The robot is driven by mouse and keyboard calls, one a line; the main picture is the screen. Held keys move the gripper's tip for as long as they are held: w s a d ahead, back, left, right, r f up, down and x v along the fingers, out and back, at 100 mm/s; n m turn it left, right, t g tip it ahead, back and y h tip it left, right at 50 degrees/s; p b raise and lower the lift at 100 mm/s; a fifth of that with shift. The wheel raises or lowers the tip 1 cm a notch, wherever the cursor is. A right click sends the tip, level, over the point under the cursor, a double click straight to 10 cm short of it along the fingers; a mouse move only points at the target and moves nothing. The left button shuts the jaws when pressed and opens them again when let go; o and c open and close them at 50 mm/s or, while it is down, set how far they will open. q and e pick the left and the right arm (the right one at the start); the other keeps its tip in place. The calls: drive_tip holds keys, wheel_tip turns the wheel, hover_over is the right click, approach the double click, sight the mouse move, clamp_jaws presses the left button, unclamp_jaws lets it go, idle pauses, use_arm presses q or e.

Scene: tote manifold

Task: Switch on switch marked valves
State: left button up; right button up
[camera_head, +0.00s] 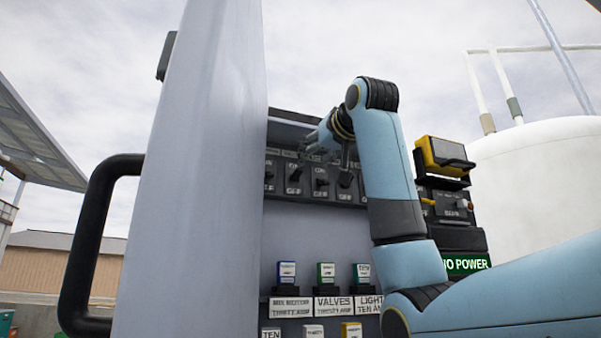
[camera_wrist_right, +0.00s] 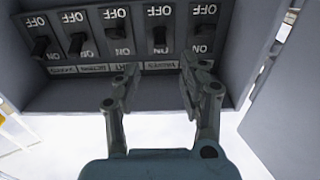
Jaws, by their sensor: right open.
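A row of dark toggle switches (camera_head: 294,174) sits in the upper part of an open grey cabinet. Each plate has ON above OFF; the row appears upside down in the right wrist view. My right gripper (camera_head: 328,150) is open and empty in front of the row. In the right wrist view, its spread fingers (camera_wrist_right: 160,80) lie either side of the switch (camera_wrist_right: 159,36) second from the right. The small label (camera_wrist_right: 160,64) by that switch is too blurred to read surely. A larger VALVES label (camera_head: 333,304) is under a green-and-white block lower in the cabinet. My left gripper is not in view.
The open cabinet door (camera_head: 190,180) with a black handle (camera_head: 85,240) stands on the left. A yellow-and-black device (camera_head: 445,155) and a green NO POWER sign (camera_head: 467,264) are at right. Side walls bound the switch row. Several labelled blocks sit below it.

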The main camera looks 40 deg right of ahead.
sight(299, 173)
drive_tip(key=p+x, duration=0.3)
drive_tip(key=x, duration=0.6)
drive_tip(key=shift+w+f, duration=0.1)
drive_tip(key=shift+w, duration=0.3)
drive_tip(key=shift+c, duration=0.4)
